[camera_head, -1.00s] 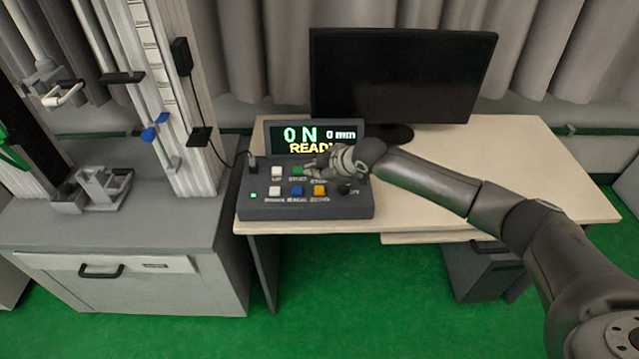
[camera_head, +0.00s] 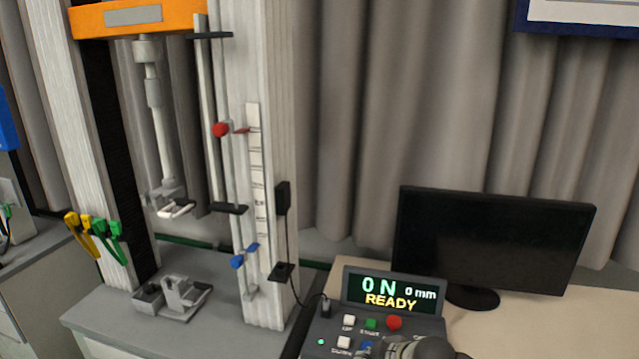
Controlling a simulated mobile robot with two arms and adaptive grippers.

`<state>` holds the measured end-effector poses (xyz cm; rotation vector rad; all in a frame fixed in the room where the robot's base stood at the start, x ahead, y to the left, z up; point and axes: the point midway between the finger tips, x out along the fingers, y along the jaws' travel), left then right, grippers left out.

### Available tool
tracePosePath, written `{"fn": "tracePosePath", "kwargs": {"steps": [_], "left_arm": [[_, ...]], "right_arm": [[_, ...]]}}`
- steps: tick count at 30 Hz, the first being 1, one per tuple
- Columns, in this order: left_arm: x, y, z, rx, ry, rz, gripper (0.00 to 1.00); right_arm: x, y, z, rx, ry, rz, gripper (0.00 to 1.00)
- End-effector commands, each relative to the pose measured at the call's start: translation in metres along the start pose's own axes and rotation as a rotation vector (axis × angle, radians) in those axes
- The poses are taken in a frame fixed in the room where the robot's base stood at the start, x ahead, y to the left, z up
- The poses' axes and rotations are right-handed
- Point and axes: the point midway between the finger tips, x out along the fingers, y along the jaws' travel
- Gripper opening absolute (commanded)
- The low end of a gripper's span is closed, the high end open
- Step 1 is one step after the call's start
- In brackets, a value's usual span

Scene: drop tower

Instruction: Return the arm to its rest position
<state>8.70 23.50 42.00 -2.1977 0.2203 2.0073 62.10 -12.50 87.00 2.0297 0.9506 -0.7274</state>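My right arm's gripper end (camera_head: 405,348) shows at the bottom edge of the head view, over the lower right of the control box. The bottom edge cuts it off and its fingers cannot be made out. The grey control box (camera_head: 312,344) stands on the desk, with white, green, red and blue buttons. Its display (camera_head: 392,291) reads "0 N", "0 mm" and "READY". My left gripper is not in view.
The test machine (camera_head: 265,170) stands on a grey cabinet (camera_head: 95,310) at left. Its upper grip (camera_head: 172,200) hangs above the lower fixture (camera_head: 180,297). A dark monitor (camera_head: 490,240) stands on the desk (camera_head: 530,325). Yellow and green clamps (camera_head: 95,235) hang at left.

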Motion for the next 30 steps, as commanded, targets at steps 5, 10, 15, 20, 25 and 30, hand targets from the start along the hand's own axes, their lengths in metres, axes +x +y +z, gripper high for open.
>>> {"fn": "tracePosePath", "kwargs": {"steps": [5, 10, 15, 20, 25, 30], "left_arm": [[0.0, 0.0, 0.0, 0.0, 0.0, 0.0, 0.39], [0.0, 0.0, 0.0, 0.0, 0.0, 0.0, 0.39], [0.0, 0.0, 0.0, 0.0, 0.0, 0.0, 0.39], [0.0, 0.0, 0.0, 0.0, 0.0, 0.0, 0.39], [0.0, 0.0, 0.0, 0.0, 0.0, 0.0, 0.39], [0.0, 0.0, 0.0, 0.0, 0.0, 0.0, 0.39]], "right_arm": [[-0.007, -0.092, -0.015, 0.107, 0.01, -0.084, 0.0], [-0.032, -0.147, -0.011, 0.251, -0.018, -0.107, 0.0], [-0.066, -0.185, 0.011, 0.431, -0.09, -0.092, 0.0], [-0.106, -0.212, 0.048, 0.619, -0.197, -0.048, 0.0], [-0.143, -0.231, 0.085, 0.768, -0.309, 0.004, 0.0], [-0.176, -0.246, 0.115, 0.88, -0.41, 0.053, 0.0]]}}
